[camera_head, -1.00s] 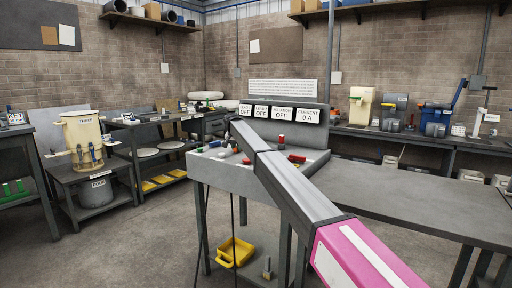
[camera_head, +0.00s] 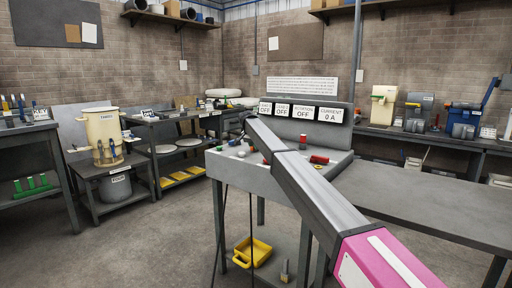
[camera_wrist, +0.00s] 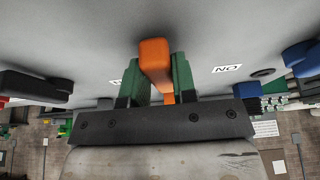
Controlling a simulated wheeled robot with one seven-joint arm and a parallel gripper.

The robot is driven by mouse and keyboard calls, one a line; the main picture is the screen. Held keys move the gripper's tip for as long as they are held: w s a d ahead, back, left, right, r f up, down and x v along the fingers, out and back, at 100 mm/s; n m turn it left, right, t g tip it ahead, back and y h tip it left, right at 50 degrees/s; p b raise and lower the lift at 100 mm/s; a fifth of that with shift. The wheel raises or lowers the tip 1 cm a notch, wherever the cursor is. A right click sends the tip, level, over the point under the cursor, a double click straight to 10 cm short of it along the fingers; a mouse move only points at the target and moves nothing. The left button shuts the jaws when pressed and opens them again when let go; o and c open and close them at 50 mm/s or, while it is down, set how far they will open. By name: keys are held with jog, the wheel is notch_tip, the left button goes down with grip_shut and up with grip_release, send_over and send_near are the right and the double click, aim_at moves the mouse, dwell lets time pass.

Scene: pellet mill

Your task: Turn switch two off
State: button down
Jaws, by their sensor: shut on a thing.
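In the wrist view an orange block-like handle (camera_wrist: 155,60) stands out from a grey panel face (camera_wrist: 225,25). My gripper (camera_wrist: 158,78) has its two green fingers on either side of the handle and is shut on it. An upside-down "ON" label (camera_wrist: 228,69) is to the right of the handle, and another label, mostly covered, is to the left. In the head view the control desk (camera_head: 262,180) carries several small knobs and levers. My arm reaches over it and hides the gripper and the handle. I cannot read which switch number this is.
Display signs (camera_head: 303,112) above the desk read OFF three times and "CURRENT 0 A". Dark (camera_wrist: 35,86) and blue (camera_wrist: 302,58) handles flank the gripper in the wrist view. A grey table (camera_head: 415,200) stands right of the desk. Floor at left is clear.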

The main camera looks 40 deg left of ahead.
jog(key=c, duration=0.9)
grip_release()
jog(key=shift+r, duration=0.1)
jog(key=v, duration=1)
jog(key=shift+s+r, duration=0.2)
jog(key=shift+r, duration=0.05)
